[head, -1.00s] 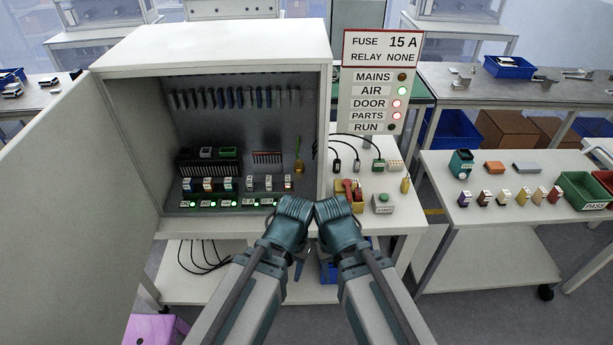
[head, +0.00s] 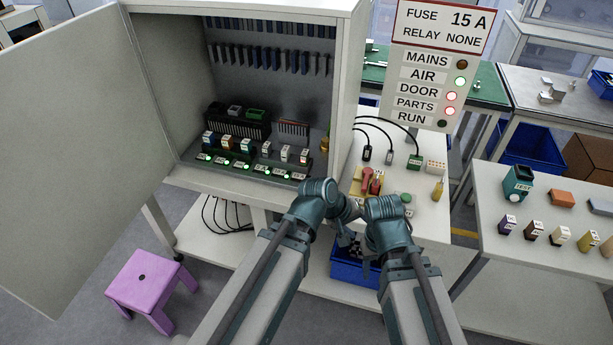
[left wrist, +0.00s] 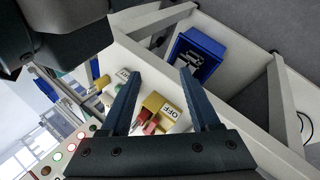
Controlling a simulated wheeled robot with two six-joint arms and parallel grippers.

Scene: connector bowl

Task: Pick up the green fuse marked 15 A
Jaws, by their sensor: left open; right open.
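The sign (head: 440,25) above the bench reads FUSE 15 A, RELAY NONE. Several small fuse-like pieces stand on the right table, among them a purple one (head: 507,225), a brown one (head: 533,231) and a cream one (head: 559,237); I cannot make out a green one marked 15 A. My left gripper (head: 348,208) is in front of the bench edge. In the left wrist view it (left wrist: 158,76) is open and empty, with the red-and-yellow OFF switch (left wrist: 155,116) beyond its fingers. My right gripper (head: 366,222) is beside it, lower; its fingers are mostly hidden.
An open cabinet (head: 349,90) with lit modules stands left, its door (head: 70,130) swung out. The bench (head: 432,228) holds cables and a green button (head: 405,198). A blue bin (head: 350,268) sits below. A pink stool (head: 145,280) is on the floor at left.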

